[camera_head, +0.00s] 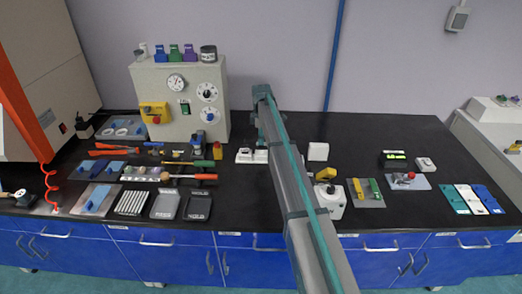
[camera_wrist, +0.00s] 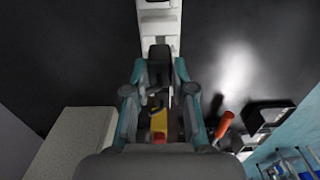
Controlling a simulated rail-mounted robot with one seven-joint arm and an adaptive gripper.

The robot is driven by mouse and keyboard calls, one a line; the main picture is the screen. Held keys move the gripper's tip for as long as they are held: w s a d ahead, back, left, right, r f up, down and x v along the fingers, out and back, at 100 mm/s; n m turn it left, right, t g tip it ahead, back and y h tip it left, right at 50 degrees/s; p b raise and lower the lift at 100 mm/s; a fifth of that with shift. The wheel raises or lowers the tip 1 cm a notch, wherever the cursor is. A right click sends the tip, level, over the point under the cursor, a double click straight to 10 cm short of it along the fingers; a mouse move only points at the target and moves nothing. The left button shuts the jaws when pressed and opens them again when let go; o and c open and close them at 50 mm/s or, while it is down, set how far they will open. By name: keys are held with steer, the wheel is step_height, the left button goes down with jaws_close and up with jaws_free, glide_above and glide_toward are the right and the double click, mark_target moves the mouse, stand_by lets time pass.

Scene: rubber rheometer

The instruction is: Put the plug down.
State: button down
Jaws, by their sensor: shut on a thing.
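In the wrist view my gripper (camera_wrist: 159,72) has its two teal fingers closed on a black plug (camera_wrist: 160,62). The plug sits between the fingertips, in line with the near end of a white power strip (camera_wrist: 158,22). I cannot tell whether the plug touches the strip or is held above it. In the head view the white power strip (camera_head: 245,156) lies on the black bench behind my arm.
An orange-handled tool (camera_wrist: 224,125) and black trays (camera_head: 197,207) are nearby. A white device (camera_head: 331,200) with a yellow top stands right of my arm.

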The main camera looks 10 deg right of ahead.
steer(key=shift+r, duration=0.55)
steer(key=shift+f, duration=0.1)
